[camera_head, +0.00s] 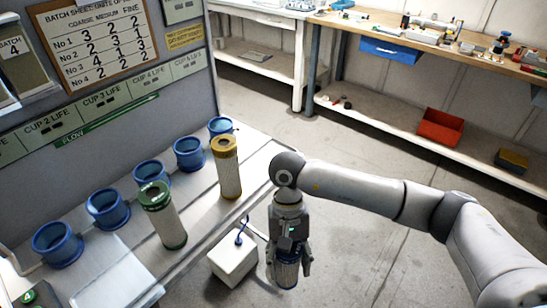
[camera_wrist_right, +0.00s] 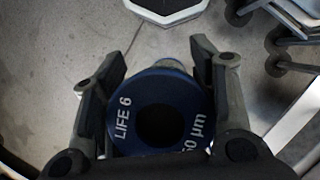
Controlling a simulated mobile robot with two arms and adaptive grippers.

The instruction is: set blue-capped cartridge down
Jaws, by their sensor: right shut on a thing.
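My right gripper (camera_head: 288,258) points down and is shut on the blue-capped cartridge (camera_head: 287,274), which hangs in the air over the floor, right of the bench's edge. In the right wrist view the cartridge's blue ring-shaped cap (camera_wrist_right: 178,87) faces the camera between the two fingers of the gripper (camera_wrist_right: 158,85). It reads "LIFE 6" and a partly covered "50 µm", with a dark hole in the middle. A green-capped cartridge (camera_head: 165,219) and a yellow-capped cartridge (camera_head: 227,170) stand upright on the bench (camera_head: 205,205). My left gripper is not in view.
Several blue cups (camera_head: 106,208) stand in a row along the bench's back panel. A white box (camera_head: 233,262) with a blue fitting stands beside the bench, left of the held cartridge. A far workbench (camera_head: 370,30) carries tools; a red bin (camera_head: 441,127) sits on its lower shelf.

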